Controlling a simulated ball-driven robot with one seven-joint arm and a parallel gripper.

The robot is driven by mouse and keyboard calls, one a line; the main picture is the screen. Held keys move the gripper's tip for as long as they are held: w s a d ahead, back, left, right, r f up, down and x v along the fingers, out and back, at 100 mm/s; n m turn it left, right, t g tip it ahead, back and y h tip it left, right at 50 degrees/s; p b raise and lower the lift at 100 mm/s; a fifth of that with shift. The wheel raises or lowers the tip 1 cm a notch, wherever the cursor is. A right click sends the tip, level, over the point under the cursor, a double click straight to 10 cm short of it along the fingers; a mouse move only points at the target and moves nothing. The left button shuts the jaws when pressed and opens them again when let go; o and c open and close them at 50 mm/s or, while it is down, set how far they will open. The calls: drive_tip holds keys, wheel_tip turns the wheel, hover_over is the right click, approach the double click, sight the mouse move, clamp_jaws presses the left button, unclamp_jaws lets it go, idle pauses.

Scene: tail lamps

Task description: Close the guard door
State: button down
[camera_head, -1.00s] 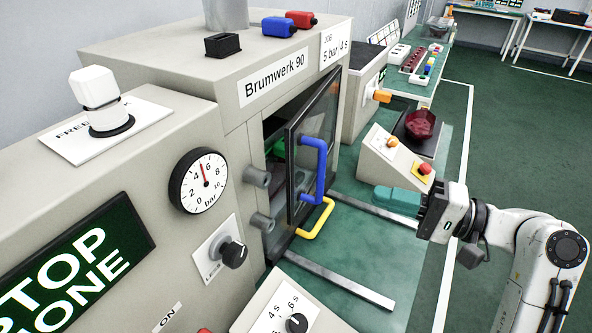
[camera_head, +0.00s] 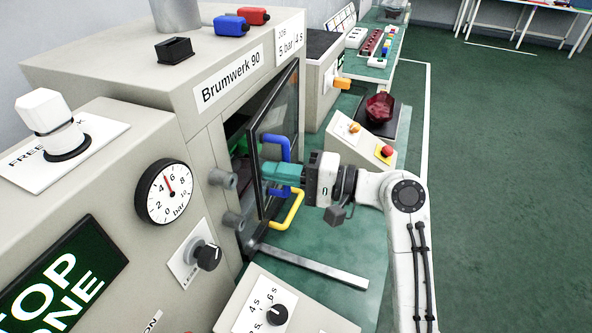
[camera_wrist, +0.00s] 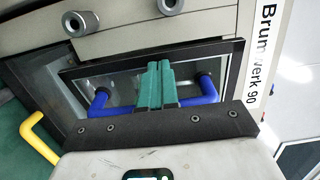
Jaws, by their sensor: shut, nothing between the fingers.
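The guard door (camera_head: 257,152) is a dark-framed glass panel on the front of the Brumwerk 90 machine, and it stands open at an angle. A blue handle (camera_head: 284,149) is on its outer face; in the wrist view the blue handle (camera_wrist: 208,89) spans behind my fingers. My gripper (camera_head: 268,172) has teal fingers, shut and with nothing between them. The fingertips lie in front of the door at the handle, and in the wrist view the gripper (camera_wrist: 155,68) overlaps the middle of the handle. I cannot tell whether they touch it.
A yellow handle (camera_head: 291,211) sticks out low beside the door. Two grey cylinders (camera_head: 233,220) project from the machine front left of the opening. A control box with a red button (camera_head: 387,151) stands behind my arm. Green floor is free at right.

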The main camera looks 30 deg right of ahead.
drive_tip(key=shift+w+a, duration=0.15)
drive_tip(key=shift+a, duration=0.05)
drive_tip(key=x, duration=0.2)
drive_tip(key=shift+w+a+p, duration=0.25)
drive_tip(key=shift+a+p, duration=0.05)
drive_tip(key=shift+p, duration=0.1)
